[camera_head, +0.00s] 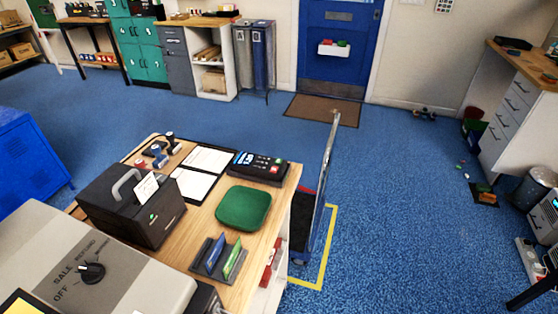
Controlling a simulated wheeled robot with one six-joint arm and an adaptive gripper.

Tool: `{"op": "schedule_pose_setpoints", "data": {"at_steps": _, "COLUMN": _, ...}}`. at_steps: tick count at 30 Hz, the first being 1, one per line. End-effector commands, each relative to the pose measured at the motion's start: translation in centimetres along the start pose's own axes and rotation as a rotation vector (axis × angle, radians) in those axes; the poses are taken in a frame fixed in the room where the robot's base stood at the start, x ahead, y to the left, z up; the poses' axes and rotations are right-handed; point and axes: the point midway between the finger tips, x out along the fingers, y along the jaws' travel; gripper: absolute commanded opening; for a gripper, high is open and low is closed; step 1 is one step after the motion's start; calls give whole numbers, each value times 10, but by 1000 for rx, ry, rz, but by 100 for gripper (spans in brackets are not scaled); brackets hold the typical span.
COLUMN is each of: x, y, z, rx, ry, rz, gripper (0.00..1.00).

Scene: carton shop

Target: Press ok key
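A black card terminal (257,168) lies on the wooden counter (192,252), near its far right corner. It has a small lit display at its left end and several small keys, some red and some pale. The key labels are too small to read, so I cannot tell which key is ok. My gripper is not in view.
A green tray (243,208), clipboards (209,160), a card holder (218,258) and a black box with a handle (132,204) share the counter. A grey till with a knob (92,272) stands front left. A metal-framed trolley (325,185) stands right of the counter. The blue floor beyond is mostly clear.

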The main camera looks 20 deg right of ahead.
Motion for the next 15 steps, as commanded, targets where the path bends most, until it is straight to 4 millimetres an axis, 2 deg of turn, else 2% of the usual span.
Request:
{"op": "schedule_pose_setpoints", "data": {"at_steps": 1, "x": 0, "y": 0, "z": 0, "rx": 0, "ry": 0, "rz": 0, "gripper": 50}}
{"op": "schedule_pose_setpoints", "data": {"at_steps": 7, "x": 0, "y": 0, "z": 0, "rx": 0, "ry": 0, "rz": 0, "gripper": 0}}
{"op": "schedule_pose_setpoints", "data": {"at_steps": 15, "x": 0, "y": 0, "z": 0, "rx": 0, "ry": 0, "rz": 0, "gripper": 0}}
